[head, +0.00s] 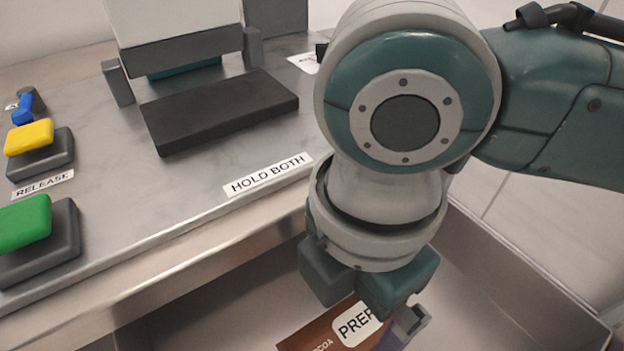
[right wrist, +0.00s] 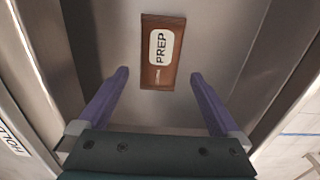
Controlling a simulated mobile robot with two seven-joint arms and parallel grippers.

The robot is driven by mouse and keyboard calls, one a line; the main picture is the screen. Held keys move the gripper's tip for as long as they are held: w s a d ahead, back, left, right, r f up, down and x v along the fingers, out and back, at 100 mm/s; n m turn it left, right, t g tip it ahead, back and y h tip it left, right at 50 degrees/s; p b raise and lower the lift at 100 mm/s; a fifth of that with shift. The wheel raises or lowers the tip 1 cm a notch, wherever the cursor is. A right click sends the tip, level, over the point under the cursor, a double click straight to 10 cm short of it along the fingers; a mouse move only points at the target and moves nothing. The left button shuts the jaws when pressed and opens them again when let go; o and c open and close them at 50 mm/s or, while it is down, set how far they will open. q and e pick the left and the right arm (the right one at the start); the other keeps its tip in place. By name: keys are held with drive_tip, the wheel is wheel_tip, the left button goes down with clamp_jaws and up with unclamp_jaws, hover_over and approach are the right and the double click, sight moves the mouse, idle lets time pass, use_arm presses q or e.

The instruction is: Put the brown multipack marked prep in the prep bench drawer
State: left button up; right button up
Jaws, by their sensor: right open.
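The brown multipack (head: 310,337) with a white PREP label is inside the open drawer (head: 490,285), partly hidden by my right gripper and cut by the frame's bottom edge. In the right wrist view the multipack (right wrist: 160,72) shows whole, label facing the camera, apparently lying on the drawer floor. My right gripper (head: 405,325) reaches down into the drawer. Its purple fingers (right wrist: 159,76) are spread wide, one to each side of the multipack's near end in the picture, with clear gaps; nothing is held. My left gripper is not in view.
The bench top above the drawer carries a green button (head: 24,222), a yellow button (head: 28,137) by a RELEASE label, a blue-handled part (head: 22,110) and a machine with a black plate (head: 220,108). A HOLD BOTH label (head: 267,176) marks the bench edge. Drawer walls flank my right gripper.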

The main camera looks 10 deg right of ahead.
sight(342, 334)
drive_tip(key=s+a+r+m+t+y+p, duration=0.1)
drive_tip(key=s+a+r+m+t+y, duration=0.2)
drive_tip(key=r+m, duration=0.5)
drive_tip(key=s+d+f+m+h, duration=0.1)
drive_tip(key=s+d+f+m, duration=0.1)
drive_tip(key=d+m, duration=0.4)
drive_tip(key=s+d+f+m+h, duration=0.1)
drive_tip(key=s+d+m, duration=0.2)
drive_tip(key=d+m, duration=0.3)
drive_tip(key=shift+s+d+f+t+h, duration=0.15)
drive_tip(key=shift+d+f+t+h, duration=0.2)
drive_tip(key=shift+d, duration=0.5)
drive_tip(key=shift+a, duration=0.1)
